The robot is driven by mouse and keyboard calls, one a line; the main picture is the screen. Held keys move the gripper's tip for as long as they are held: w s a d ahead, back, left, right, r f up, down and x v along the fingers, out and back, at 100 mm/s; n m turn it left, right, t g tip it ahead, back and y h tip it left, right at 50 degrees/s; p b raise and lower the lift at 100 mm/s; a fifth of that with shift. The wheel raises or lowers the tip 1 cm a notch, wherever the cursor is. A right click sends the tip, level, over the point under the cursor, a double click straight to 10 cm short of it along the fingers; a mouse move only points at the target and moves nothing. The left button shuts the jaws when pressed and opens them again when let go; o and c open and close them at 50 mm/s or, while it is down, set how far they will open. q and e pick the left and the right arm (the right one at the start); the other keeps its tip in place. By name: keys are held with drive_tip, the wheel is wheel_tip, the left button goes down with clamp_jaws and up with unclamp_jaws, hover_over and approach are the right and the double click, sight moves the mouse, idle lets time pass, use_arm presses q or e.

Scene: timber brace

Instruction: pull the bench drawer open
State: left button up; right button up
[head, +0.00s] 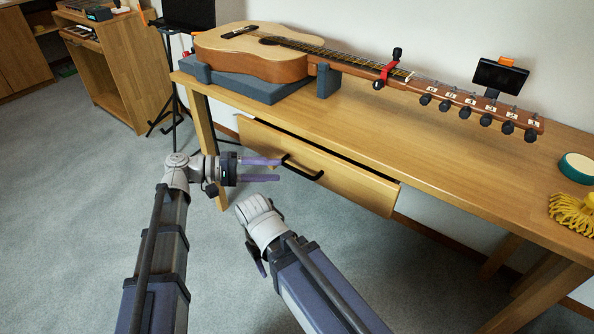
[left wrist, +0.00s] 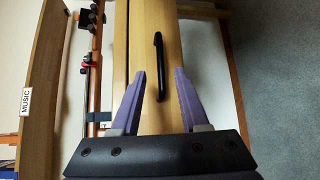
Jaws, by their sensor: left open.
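The bench drawer (head: 335,180) has a pale wooden front under the bench top, with a dark gap along its top edge. Its black bar handle (head: 302,168) stands out from the front, and it also shows in the left wrist view (left wrist: 160,67). My left gripper (head: 279,169) is open, its purple fingers pointing at the handle. In the left wrist view the handle lies between the fingertips in the picture; I cannot tell whether they touch it. My right gripper (head: 256,258) is mostly hidden behind its own wrist, low in front of the drawer.
The wooden bench (head: 420,140) carries a guitar (head: 260,55) on a grey support (head: 240,85), a green tape roll (head: 577,168) and a yellow mop-like bundle (head: 573,212). A black stand (head: 176,95) is behind its left end. Open carpet (head: 75,200) lies left.

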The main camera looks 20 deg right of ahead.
sight(297, 171)
use_arm(q)
drive_tip(key=d, duration=0.4)
drive_tip(key=s+d+f+b, duration=0.1)
drive_tip(key=d, duration=0.2)
drive_tip(key=shift+c, duration=0.3)
clamp_jaws()
drive_tip(key=shift+f, duration=0.1)
idle(1.0)
